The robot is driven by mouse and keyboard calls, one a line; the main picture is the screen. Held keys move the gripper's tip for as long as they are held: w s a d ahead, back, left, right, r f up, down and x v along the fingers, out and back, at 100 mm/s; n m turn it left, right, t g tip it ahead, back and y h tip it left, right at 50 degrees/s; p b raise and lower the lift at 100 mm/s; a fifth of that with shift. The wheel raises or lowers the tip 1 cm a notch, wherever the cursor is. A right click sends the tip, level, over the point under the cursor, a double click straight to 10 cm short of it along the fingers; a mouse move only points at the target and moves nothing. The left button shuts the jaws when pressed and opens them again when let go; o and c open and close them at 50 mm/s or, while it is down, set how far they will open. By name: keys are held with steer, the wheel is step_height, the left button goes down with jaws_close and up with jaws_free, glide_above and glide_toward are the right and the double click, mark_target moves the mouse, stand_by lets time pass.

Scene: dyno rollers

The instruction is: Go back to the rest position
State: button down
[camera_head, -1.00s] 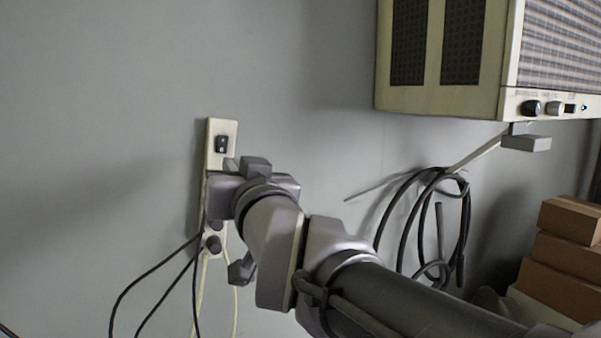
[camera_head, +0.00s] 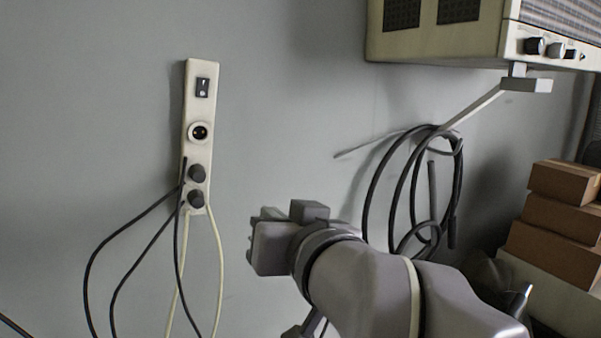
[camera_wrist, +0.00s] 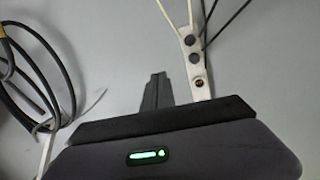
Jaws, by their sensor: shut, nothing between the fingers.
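My gripper (camera_wrist: 154,92) shows in the wrist view as a dark finger shape pointing up from the gripper body. The fingers are shut together with nothing between them. In the head view my arm's end (camera_head: 285,240) is at the lower middle, right of the power strip and apart from it. The white power strip (camera_head: 201,135) is on the grey wall, with a switch at the top, an open socket below it and two dark plugs in the lower sockets. The strip also shows in the wrist view (camera_wrist: 195,72), to the right of the fingers.
A beige unit with knobs (camera_head: 435,38) is on the wall at the upper right. A bracket (camera_head: 526,84) and looped black cable (camera_head: 372,215) hang below it. Cardboard boxes (camera_head: 555,222) are stacked at the right. Black and white cords (camera_head: 218,270) hang from the strip.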

steer(key=s+d+f+m+g+h+b, duration=0.1)
steer(key=s+d+f+b, duration=0.4)
steer(key=f, duration=0.8)
steer(key=s+d+f+m+g+h+b, duration=0.2)
steer(key=s+d+f+m+g+b, duration=0.1)
steer(key=f, duration=1.1)
steer(key=s+d+f+m+g+h+b, duration=0.2)
steer(key=s+d+f+b, duration=0.5)
steer(key=f, duration=0.7)
steer(key=shift+s+d+m+g, duration=0.5)
steer(key=shift+s+g, duration=0.1)
steer(key=shift+g, duration=0.5)
